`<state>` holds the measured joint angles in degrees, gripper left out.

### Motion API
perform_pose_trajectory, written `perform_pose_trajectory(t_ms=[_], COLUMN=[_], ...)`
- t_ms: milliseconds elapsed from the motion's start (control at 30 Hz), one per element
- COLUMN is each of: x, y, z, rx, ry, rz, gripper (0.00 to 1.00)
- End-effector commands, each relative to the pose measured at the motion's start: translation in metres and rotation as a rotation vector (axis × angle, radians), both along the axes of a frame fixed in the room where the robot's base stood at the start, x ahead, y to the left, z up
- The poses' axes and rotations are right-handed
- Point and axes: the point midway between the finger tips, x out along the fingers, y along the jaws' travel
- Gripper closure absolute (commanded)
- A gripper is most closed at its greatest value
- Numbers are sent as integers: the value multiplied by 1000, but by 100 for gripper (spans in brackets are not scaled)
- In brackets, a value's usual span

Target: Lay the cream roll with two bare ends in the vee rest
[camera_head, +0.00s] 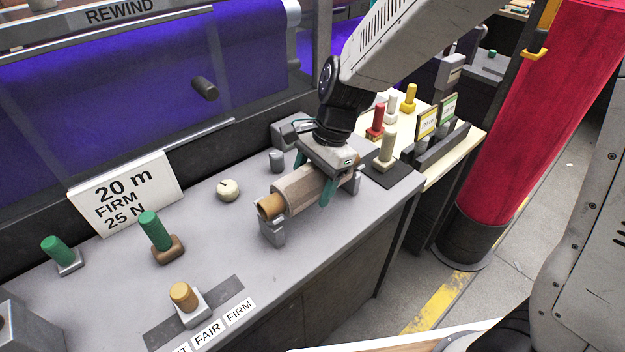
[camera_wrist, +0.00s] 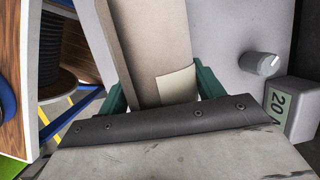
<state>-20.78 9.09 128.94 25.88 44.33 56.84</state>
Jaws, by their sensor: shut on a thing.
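The cream roll (camera_head: 298,194) lies level along the grey vee rest (camera_head: 272,231), with a bare brown core end sticking out at its left. Its right end is mostly hidden by my gripper. My gripper (camera_head: 315,180) comes down from above and is shut across the roll near its right half, one green finger on each side. In the wrist view the cream roll (camera_wrist: 150,40) runs between the green fingers, with a pale flap (camera_wrist: 177,84) on it. The roll is over both rest uprights; I cannot tell whether it bears fully on them.
A round cream knob (camera_head: 228,190) and a small grey knob (camera_head: 276,160) stand behind the rest. Green pegs (camera_head: 154,231) and a tan peg (camera_head: 184,296) stand at left. A beige peg (camera_head: 387,148) stands close at right. The bench's front edge is near.

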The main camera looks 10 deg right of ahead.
Motion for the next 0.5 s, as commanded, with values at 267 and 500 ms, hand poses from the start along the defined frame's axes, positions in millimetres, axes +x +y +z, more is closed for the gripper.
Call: perform_pose_trajectory(t_ms=[267,500], x=[0,0], y=[0,0], z=[-1,-1], rx=[0,1], ry=[0,-1], rz=[0,0], gripper=[70,8])
